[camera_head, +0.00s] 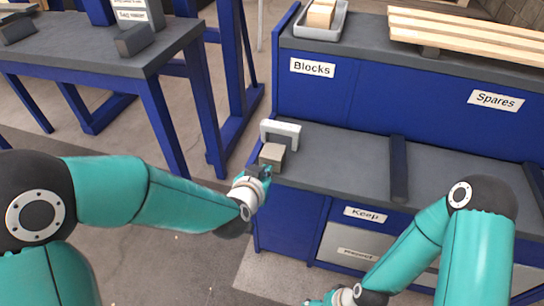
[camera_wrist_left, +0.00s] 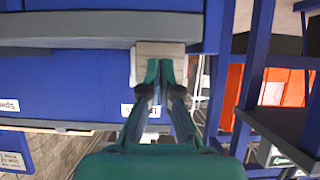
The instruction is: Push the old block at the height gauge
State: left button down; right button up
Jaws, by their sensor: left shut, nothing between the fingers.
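The old block (camera_head: 272,154), a small grey-tan block, stands on the grey counter of the blue bench, just in front of the height gauge (camera_head: 292,128), a pale grey arch. My left gripper (camera_head: 264,170) is shut and empty, with its fingertips at the near face of the block. In the left wrist view the shut fingertips (camera_wrist_left: 160,66) overlap the block's face (camera_wrist_left: 145,49); I cannot tell whether they touch it. My right gripper (camera_head: 322,301) shows only in part at the bottom edge, and its fingers are unclear.
A dark raised bar (camera_head: 398,168) crosses the counter to the right, with clear counter between. A tray (camera_head: 335,28) with blocks and wooden slats (camera_head: 470,35) lie on the upper shelf. A grey-topped table (camera_head: 90,50) stands at the left.

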pick_arm(q)
jog(key=shift+w+d+p, duration=0.25)
jog(key=shift+w+p, duration=0.05)
jog(key=shift+w, duration=0.7)
jog(key=shift+w+d+p, duration=0.25)
jog(key=shift+w+p, duration=0.05)
jog(key=shift+w, duration=0.65)
jog(key=shift+w+d+p, duration=0.25)
jog(key=shift+w+p, duration=0.05)
jog(key=shift+w, duration=0.7)
jog(key=s+a+b, duration=0.1)
jog(key=s, duration=0.5)
jog(key=shift+a, duration=0.25)
jog(key=shift+w, duration=0.1)
jog(key=p, duration=0.8)
send_near(270, 158)
notch_tip(270, 158, up, 4)
jog(key=shift+w+d+r, duration=0.1)
jog(key=shift+w+r, duration=0.05)
jog(key=shift+w, duration=0.25)
